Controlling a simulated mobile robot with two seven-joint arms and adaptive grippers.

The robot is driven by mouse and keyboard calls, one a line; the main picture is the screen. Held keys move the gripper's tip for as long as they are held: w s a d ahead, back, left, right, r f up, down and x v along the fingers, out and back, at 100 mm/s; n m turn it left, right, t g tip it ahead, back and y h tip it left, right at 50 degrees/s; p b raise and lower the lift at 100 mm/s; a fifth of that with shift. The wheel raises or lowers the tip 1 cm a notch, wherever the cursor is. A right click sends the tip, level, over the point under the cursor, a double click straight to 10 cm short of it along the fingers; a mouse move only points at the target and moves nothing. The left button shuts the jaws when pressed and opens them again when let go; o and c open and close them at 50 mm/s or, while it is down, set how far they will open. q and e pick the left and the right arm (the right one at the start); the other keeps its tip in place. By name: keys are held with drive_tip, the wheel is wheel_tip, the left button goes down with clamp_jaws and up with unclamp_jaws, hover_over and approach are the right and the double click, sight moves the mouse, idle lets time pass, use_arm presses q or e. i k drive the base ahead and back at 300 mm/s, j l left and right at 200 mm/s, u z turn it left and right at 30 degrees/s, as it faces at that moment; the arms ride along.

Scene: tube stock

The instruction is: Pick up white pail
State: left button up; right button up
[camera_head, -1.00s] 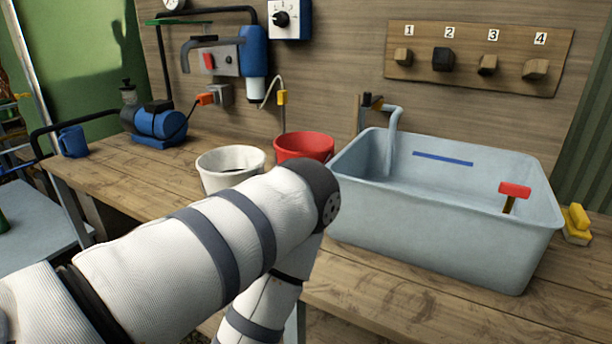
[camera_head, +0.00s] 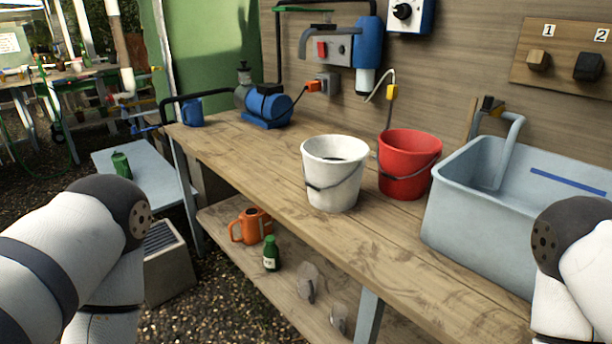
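The white pail (camera_head: 334,190) stands upright on the wooden workbench (camera_head: 260,160), near the middle of the view. It has a dark wire handle hanging down its front side, and something dark shows inside it. My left arm comes in at the lower left and my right arm at the lower right. Only their upper links show. Both grippers are out of the picture, so neither is seen near the pail.
A red bucket (camera_head: 408,165) stands just right of the pail, close to a grey sink basin (camera_head: 465,200). A blue pump (camera_head: 267,106) and blue mug (camera_head: 192,113) stand farther left. A lower shelf holds an orange watering can (camera_head: 251,225) and green bottle (camera_head: 271,253).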

sight(335, 164)
drive_tip(key=i+j+z, duration=0.3)
drive_tip(key=j+z, duration=0.15)
drive_tip(key=j, duration=0.35)
drive_tip(key=i+j+z, duration=0.2)
drive_tip(key=j+z, duration=0.3)
drive_tip(key=j, duration=0.4)
drive_tip(key=j+z, duration=0.45)
drive_tip(key=j, duration=0.45)
drive_tip(key=k+j+z, duration=0.1)
drive_tip(key=j+z, duration=0.35)
drive_tip(key=j, duration=0.5)
drive_tip(key=i+z, duration=0.15)
drive_tip(key=i, duration=0.2)
